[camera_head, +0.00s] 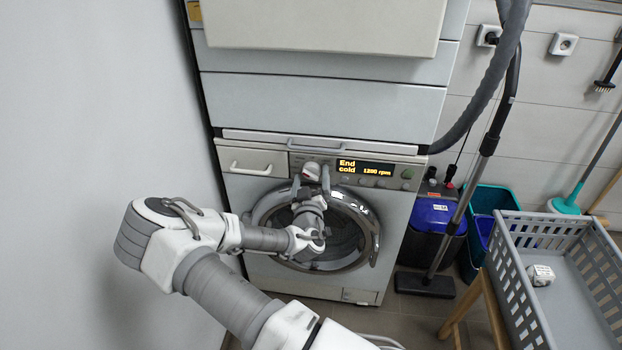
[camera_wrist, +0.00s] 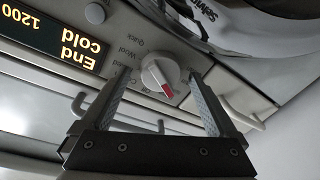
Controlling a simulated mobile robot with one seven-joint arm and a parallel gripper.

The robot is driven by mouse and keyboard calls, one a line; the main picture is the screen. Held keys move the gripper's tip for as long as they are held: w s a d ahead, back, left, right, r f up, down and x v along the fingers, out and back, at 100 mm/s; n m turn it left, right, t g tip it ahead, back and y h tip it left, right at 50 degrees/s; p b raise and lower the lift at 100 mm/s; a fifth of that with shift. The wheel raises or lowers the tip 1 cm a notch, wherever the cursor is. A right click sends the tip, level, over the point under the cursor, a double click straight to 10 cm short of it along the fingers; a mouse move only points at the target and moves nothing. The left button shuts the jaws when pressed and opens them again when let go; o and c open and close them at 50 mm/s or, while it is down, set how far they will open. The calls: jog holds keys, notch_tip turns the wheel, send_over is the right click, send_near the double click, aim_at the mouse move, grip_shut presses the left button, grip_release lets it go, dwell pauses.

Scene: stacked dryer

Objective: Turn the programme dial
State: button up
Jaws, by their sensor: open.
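The programme dial (camera_wrist: 162,76) is a round pale knob with a raised grip and a red mark, with small printed programme words around it. In the head view the dial (camera_head: 312,168) sits on the front panel of the lower machine, left of the display. My gripper (camera_wrist: 159,74) is open, with one finger to each side of the dial in the wrist view. In the head view my gripper (camera_head: 311,182) is just below the dial. I cannot tell whether a finger touches it. The lit display (camera_head: 364,167) reads "End cold" and 1200 rpm.
The round door (camera_head: 367,227) is below the panel, behind my arm. A drawer handle (camera_head: 250,170) is left of the dial, and a bar handle (camera_head: 316,145) is above it. A wall stands close on the left. A grey basket (camera_head: 515,280) and a vacuum cleaner (camera_head: 433,217) are at right.

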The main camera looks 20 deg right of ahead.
jog(key=c, duration=1.4)
jog(key=shift+o, duration=0.2)
jog(key=shift+m, duration=0.4)
jog(key=m+b, duration=0.1)
jog(key=m, duration=0.1)
jog(key=m+b, duration=0.1)
jog(key=b, duration=0.1)
jog(key=m+b, duration=0.1)
jog(key=m, duration=0.1)
jog(key=shift+d+f+m+h+b, duration=0.1)
jog(key=shift+f+m+h+b, duration=0.2)
jog(key=shift+h+b, duration=0.1)
jog(key=m+b, duration=0.4)
jog(key=shift+m+t+h+b, duration=0.3)
jog(key=shift+m+b, duration=0.6)
jog(key=shift+b, duration=0.3)
jog(key=shift+w+r, duration=0.1)
